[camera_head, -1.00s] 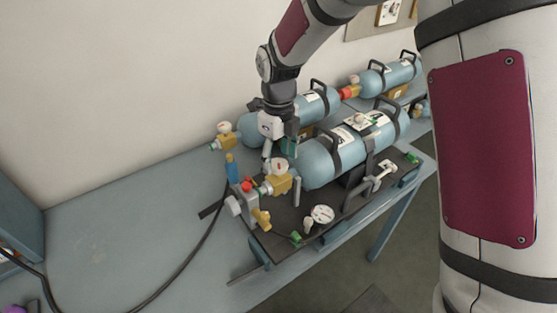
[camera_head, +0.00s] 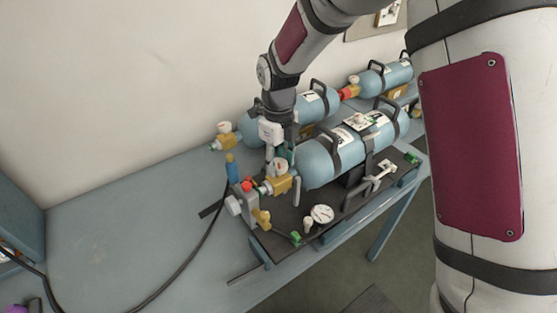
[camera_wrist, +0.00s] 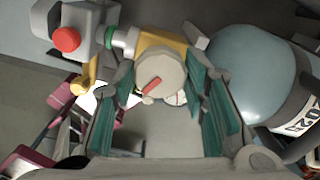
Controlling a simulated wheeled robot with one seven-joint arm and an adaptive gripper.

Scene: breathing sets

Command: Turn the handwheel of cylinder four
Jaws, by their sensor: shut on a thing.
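My gripper (camera_wrist: 165,100) is shut on the round, pale handwheel (camera_wrist: 160,68) of the front blue cylinder (camera_wrist: 245,70). The handwheel has a red mark on its face and sits between the green-lined fingers, above a brass valve body. In the head view, my gripper (camera_head: 282,155) points down at the brass valve (camera_head: 279,185) on the near-left end of this cylinder (camera_head: 318,163). The fingers partly hide the wheel there. I cannot read a number four on the cylinder.
A grey block with a red button (camera_head: 247,187) and a black hose (camera_head: 207,238) stands left of the valve. A gauge (camera_head: 322,214) lies on the dark tray (camera_head: 285,222). More blue cylinders (camera_head: 318,104) lie behind. The left of the bench (camera_head: 120,220) is clear.

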